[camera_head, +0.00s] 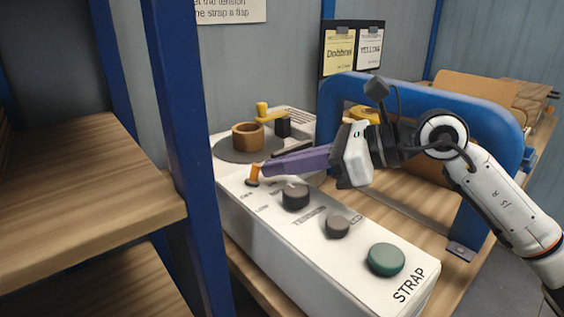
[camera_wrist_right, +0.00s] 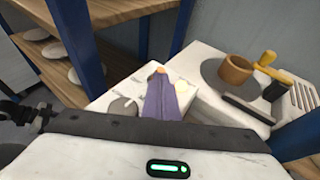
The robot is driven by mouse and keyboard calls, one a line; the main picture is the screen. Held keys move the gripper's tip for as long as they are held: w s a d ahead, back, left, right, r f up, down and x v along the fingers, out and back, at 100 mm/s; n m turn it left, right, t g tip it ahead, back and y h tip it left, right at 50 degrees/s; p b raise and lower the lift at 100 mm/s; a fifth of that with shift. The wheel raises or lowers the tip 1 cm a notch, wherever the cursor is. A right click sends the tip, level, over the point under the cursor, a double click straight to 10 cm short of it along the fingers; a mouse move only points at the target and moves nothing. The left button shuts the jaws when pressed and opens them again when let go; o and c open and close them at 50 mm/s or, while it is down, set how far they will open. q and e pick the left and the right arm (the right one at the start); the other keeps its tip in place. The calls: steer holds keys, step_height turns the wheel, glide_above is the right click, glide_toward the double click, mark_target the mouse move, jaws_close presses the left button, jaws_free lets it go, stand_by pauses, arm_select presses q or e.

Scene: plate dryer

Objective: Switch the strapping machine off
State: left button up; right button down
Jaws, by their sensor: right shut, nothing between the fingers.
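The strapping machine's white panel (camera_head: 330,268), marked STRAP, runs from the centre to the front. A small toggle switch with an orange tip (camera_head: 256,170) stands at its far left, beside faint lettering. My right gripper (camera_head: 268,168) has purple fingers, shut and empty, with the tip right beside the toggle. I cannot tell if they touch. In the right wrist view the orange tip (camera_wrist_right: 160,70) shows just past the fingertips (camera_wrist_right: 160,78), which hide the toggle's lower part. Two dark knobs (camera_head: 295,196) (camera_head: 337,226) and a green button (camera_head: 386,259) sit nearer. My left gripper is not in view.
Behind the toggle are a brown ring (camera_head: 248,137) on a grey disc and a yellow handle (camera_head: 272,115). A blue arch (camera_head: 430,88) rises at the right, behind my right arm. A blue post (camera_head: 185,150) and wooden shelves (camera_head: 80,190) stand close at the left.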

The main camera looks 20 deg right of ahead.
steer(key=shift+r, duration=0.15)
steer(key=shift+s+a+r+n+h+p, duration=0.15)
steer(key=shift+a+n+h+p, duration=0.1)
steer(key=shift+n+h+p, duration=0.25)
steer(key=shift+a+p, duration=0.1)
steer(key=shift+p, duration=0.2)
steer(key=shift+s+a+r+h, duration=0.1)
steer(key=shift+a+r+h, duration=0.05)
steer(key=shift+h, duration=0.25)
steer(key=shift+s+a+r+n+h+p, duration=0.15)
steer(key=shift+a+n+h+p, duration=0.15)
steer(key=shift+n+p, duration=0.2)
steer(key=shift+a+r+n+h, duration=0.1)
steer(key=shift+a+n+h, duration=0.2)
steer(key=shift+n+h, duration=0.15)
steer(key=shift+s+a+n+t+h, duration=0.25)
steer(key=shift+a+n+h, duration=0.25)
steer(key=shift+h, duration=0.35)
steer(key=shift+d, duration=0.1)
